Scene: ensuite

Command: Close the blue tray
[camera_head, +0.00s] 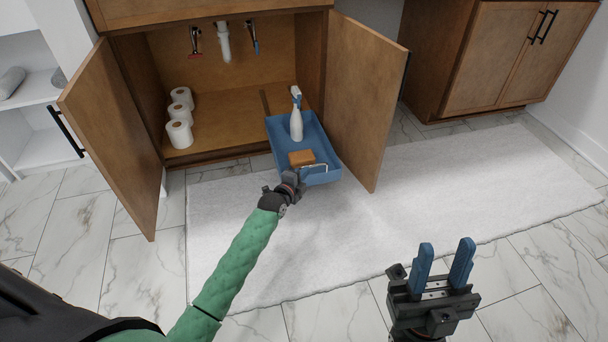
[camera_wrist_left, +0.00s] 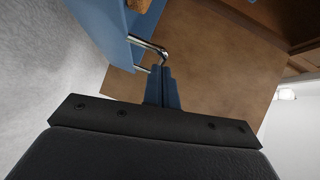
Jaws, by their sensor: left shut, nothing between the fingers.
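The blue tray (camera_head: 327,150) is pulled out of the open under-sink cabinet and reaches past its front edge. It holds a white spray bottle (camera_head: 296,124) and a brown block (camera_head: 301,158). A metal handle (camera_head: 315,167) is on its front end. My left gripper (camera_head: 302,181) is at the tray's front, by the handle. In the left wrist view its blue fingers (camera_wrist_left: 163,86) are together and empty, close beside the handle (camera_wrist_left: 148,47); I cannot tell whether they touch it. My right gripper (camera_head: 445,265) is open and empty, away from the tray.
The left cabinet door (camera_head: 115,135) and right cabinet door (camera_head: 362,100) stand open; the right one is close beside the tray. Several toilet rolls (camera_head: 179,133) stand inside on the left. A white rug (camera_head: 420,205) covers the floor in front.

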